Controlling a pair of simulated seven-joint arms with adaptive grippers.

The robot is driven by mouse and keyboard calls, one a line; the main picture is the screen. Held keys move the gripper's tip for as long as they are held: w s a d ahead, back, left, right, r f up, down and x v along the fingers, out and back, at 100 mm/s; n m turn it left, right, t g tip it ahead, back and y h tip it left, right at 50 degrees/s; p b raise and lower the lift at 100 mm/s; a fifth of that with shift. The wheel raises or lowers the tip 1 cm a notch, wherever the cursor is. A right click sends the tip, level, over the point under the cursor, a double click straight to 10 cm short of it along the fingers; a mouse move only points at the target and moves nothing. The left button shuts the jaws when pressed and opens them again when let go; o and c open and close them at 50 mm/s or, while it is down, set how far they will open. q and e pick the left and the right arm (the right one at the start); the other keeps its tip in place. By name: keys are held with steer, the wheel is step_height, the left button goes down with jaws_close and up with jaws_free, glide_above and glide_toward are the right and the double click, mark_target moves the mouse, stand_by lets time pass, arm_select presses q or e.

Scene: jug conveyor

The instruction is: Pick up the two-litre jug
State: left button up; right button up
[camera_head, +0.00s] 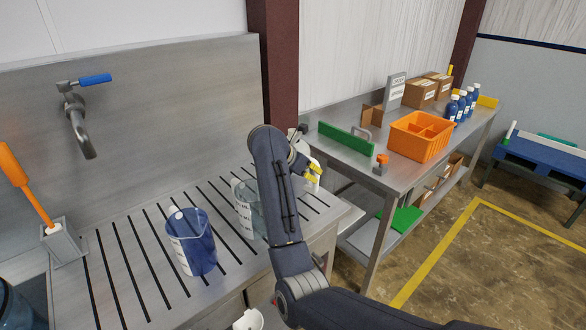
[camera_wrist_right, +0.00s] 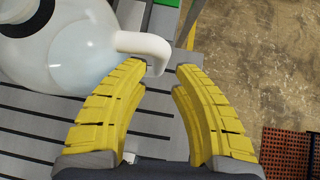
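Three jugs stand on the grooved steel drainboard (camera_head: 150,283): a blue one (camera_head: 190,248), a clear one (camera_head: 247,212) partly behind my right arm, and a whitish one (camera_head: 302,147) mostly hidden by that arm. I cannot read which is the two-litre jug. My right gripper (camera_head: 313,172) has yellow fingers beside the whitish jug. In the right wrist view, the gripper (camera_wrist_right: 161,72) is open, with the end of a white jug's (camera_wrist_right: 85,50) handle between or just beyond its fingertips; I cannot tell if they touch. My left gripper is not in view.
A tap (camera_head: 78,125) with a blue lever is on the back wall. An orange-handled brush (camera_head: 30,190) stands in a holder at left. On the right bench are a green board (camera_head: 345,139), an orange crate (camera_head: 421,137), blue bottles (camera_head: 461,105) and cartons (camera_head: 420,93).

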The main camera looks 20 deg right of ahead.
mark_target(316, 176)
steer(key=shift+x, duration=2.75)
steer(key=shift+c, duration=0.4)
jaws_close()
steer(key=shift+r, duration=0.2)
